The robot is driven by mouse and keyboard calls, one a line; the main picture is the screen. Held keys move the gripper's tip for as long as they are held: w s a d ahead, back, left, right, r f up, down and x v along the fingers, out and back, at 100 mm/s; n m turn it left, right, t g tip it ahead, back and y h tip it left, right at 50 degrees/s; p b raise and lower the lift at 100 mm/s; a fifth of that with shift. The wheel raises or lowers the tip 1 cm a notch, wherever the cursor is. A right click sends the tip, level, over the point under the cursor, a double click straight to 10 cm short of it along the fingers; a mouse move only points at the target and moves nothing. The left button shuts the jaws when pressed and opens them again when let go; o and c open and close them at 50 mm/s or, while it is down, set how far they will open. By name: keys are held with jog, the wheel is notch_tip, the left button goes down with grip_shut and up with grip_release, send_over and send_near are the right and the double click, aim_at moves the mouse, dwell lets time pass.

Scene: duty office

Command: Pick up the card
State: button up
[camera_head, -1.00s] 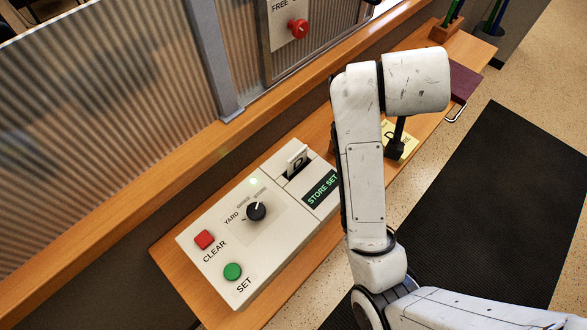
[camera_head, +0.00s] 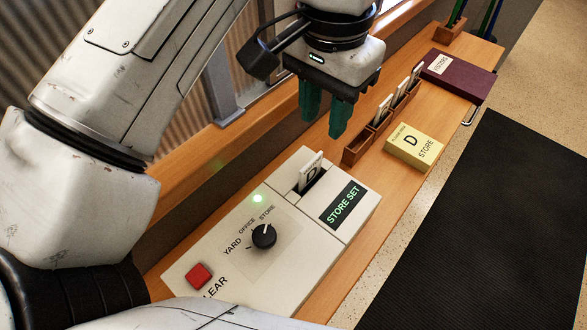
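A white card marked D (camera_head: 311,173) stands upright in a slot of the cream control box, its lower part hidden in the slot. More white cards (camera_head: 383,110) stand in a wooden rack (camera_head: 357,149) farther back on the shelf. My gripper (camera_head: 322,126) points down with its two teal fingers apart and nothing between them. It appears above and slightly behind the D card, left of the rack, and touches neither.
The control box (camera_head: 228,268) has a black knob (camera_head: 264,236), a red button (camera_head: 198,276) and a display reading STORE SET (camera_head: 343,204). A yellow note block marked D STORE (camera_head: 415,148) and a maroon visitors book (camera_head: 459,75) lie on the wooden shelf (camera_head: 365,227).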

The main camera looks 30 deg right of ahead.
aim_at(311, 161)
jog(key=shift+w+a+f, duration=0.25)
jog(key=shift+a+f, duration=0.2)
jog(key=shift+a, duration=0.15)
notch_tip(311, 161, down, 10)
jog(key=shift+r, duration=0.1)
grip_shut()
dwell(0.4)
